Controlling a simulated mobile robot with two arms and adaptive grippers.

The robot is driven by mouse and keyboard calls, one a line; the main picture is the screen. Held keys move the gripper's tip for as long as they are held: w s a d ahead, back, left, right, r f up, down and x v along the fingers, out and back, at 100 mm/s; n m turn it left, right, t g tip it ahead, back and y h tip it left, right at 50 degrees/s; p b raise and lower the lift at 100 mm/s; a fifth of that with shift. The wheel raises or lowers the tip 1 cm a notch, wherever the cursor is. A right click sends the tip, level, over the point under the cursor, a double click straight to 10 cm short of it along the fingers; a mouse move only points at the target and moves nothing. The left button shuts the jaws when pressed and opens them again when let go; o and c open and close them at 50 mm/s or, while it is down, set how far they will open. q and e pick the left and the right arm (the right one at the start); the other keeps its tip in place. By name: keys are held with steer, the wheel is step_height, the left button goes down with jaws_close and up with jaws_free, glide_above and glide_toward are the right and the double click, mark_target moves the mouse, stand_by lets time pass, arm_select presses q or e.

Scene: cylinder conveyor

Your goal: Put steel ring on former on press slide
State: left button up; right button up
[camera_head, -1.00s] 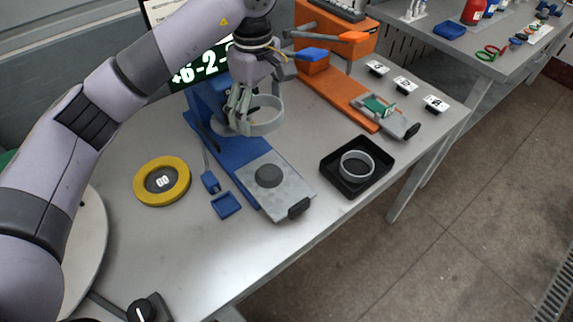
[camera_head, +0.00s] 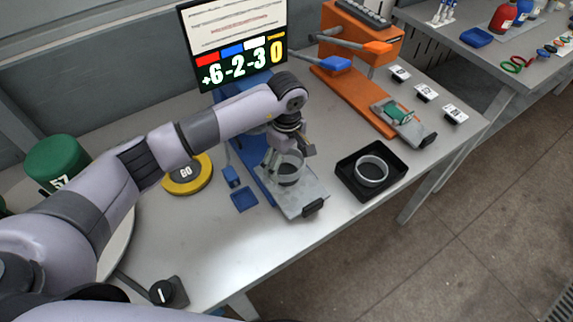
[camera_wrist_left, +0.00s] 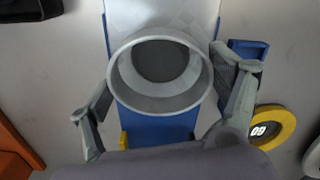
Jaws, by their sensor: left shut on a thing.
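My left gripper (camera_head: 286,160) is shut on a pale grey steel ring (camera_head: 291,161). In the left wrist view its fingers press the ring (camera_wrist_left: 126,96) from both sides. The ring is over the grey plate of the press slide (camera_head: 305,204) of the blue press. The dark round former (camera_wrist_left: 160,58) on the slide shows through the ring, towards its far side. Ring and former look not quite centred from this angle. I cannot tell how large the gap between ring and slide is. My right gripper is not in view.
A black tray (camera_head: 347,183) with another grey ring (camera_head: 371,172) stands right of the slide. The orange press (camera_head: 358,96) is behind it. A yellow ring-shaped weight (camera_head: 204,180) and a blue pedal-like piece (camera_head: 243,200) lie left. A screen (camera_head: 232,30) stands behind.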

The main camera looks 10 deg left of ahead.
mark_target(286, 171)
arm_select(q)
step_height(286, 171, down, 3)
steer(key=shift+f+p, duration=0.1)
steer(key=shift+p, duration=0.25)
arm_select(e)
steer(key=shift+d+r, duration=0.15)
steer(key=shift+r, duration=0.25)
arm_select(q)
steer(key=shift+f+b, duration=0.15)
steer(key=shift+b, duration=0.2)
steer(key=o, duration=1.2)
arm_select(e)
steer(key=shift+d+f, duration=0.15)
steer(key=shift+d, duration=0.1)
